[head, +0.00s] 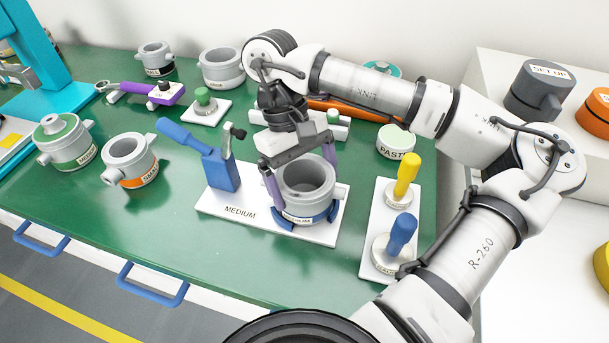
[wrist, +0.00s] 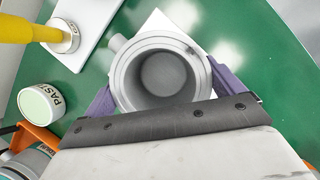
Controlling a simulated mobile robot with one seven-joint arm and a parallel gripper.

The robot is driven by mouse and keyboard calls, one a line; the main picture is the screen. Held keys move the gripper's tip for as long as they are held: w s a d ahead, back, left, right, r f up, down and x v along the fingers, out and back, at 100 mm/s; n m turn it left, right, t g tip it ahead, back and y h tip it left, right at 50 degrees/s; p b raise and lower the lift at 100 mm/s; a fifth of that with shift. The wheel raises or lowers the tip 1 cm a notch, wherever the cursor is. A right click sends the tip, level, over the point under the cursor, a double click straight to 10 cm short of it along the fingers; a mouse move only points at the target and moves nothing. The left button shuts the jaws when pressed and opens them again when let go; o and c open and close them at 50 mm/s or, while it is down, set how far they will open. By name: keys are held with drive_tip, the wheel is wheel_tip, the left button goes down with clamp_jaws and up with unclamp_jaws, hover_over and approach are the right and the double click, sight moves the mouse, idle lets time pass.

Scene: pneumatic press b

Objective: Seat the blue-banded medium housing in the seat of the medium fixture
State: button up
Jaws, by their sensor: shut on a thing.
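The medium housing (head: 307,178) is a grey open cup with a blue band and a side spout. It is upright at the right end of the medium fixture's white plate (head: 238,207). Blue seat pieces (head: 283,219) show around its lower edge; I cannot tell whether its base rests fully down. A blue clamp block with a lever (head: 222,170) stands on the plate to its left. My gripper (head: 300,172) is shut on the housing, purple fingers on opposite sides. In the wrist view the housing (wrist: 162,72) sits between the fingers, its bore facing the camera.
A white plate with yellow-handled (head: 407,172) and blue-handled (head: 402,232) tools stands to the right, close to the fixture. The paste pot (head: 395,142) is behind it. An orange-banded housing (head: 130,160) and a green-topped one (head: 64,142) stand left. Green table is clear in front.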

drive_tip(key=shift+f, duration=0.25)
drive_tip(key=o, duration=1)
drive_tip(key=shift+c, duration=0.2)
drive_tip(key=p+v, duration=0.1)
drive_tip(key=v, duration=1.3)
drive_tip(key=shift+f, duration=0.1)
